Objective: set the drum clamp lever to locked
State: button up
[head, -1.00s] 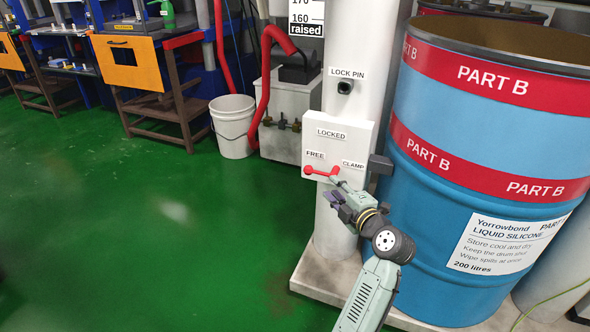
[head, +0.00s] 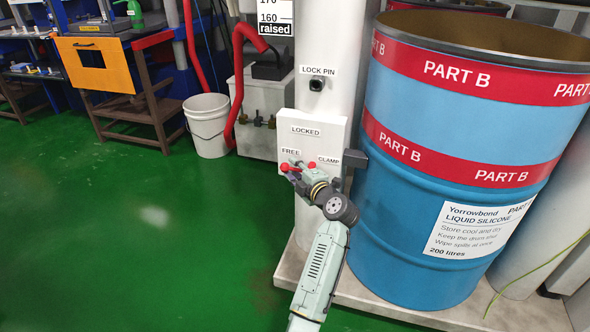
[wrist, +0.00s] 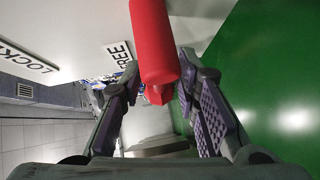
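The red clamp lever (head: 284,167) is on the white clamp box (head: 337,130) on the column. Its knob points left, just below the FREE label (head: 291,151). The LOCKED label (head: 306,130) is above, at the top of the box. My gripper (head: 294,172) is at the lever and hides part of it. In the wrist view the red lever grip (wrist: 155,40) lies between the fingers of my gripper (wrist: 158,78). The fingers are apart, with a gap beside the grip on the left. The right finger is close to it; contact cannot be told.
A large blue drum (head: 455,130) stands right of the column on a pale base plate (head: 375,300). The lock pin (head: 317,85) is above the box. A white bucket (head: 208,130) stands behind left. The green floor (head: 130,240) at left is clear.

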grip_shut()
dwell(0.7)
